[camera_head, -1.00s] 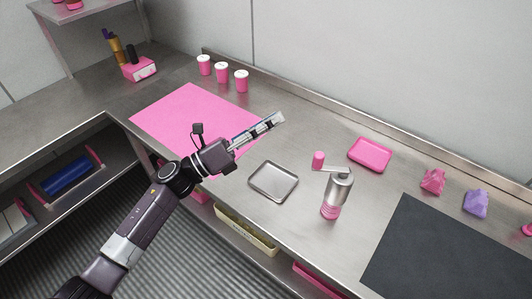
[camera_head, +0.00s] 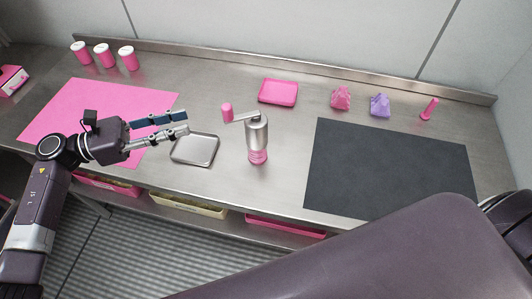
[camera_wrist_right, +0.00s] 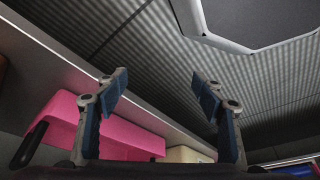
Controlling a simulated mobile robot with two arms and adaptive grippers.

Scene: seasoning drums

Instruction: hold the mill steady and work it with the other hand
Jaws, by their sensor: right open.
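The mill (camera_head: 257,138) stands upright on the steel counter, with a silver body, a pink base and a crank arm on top. The crank ends in a pink knob (camera_head: 227,113) that points left. My left gripper (camera_head: 187,122) is to the left of the mill, above the counter near the small steel tray. Its two fingers are apart with nothing between them. My right gripper (camera_wrist_right: 160,88) shows in the right wrist view, open and empty, with the ribbed floor behind it. The mill is not visible in that view.
A steel tray (camera_head: 196,150) lies left of the mill and a dark mat (camera_head: 390,168) right of it. Behind are a pink tray (camera_head: 278,91), pink and purple bags (camera_head: 380,104) and pink-and-white jars (camera_head: 104,56). A pink bin (camera_wrist_right: 120,135) shows in the right wrist view.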

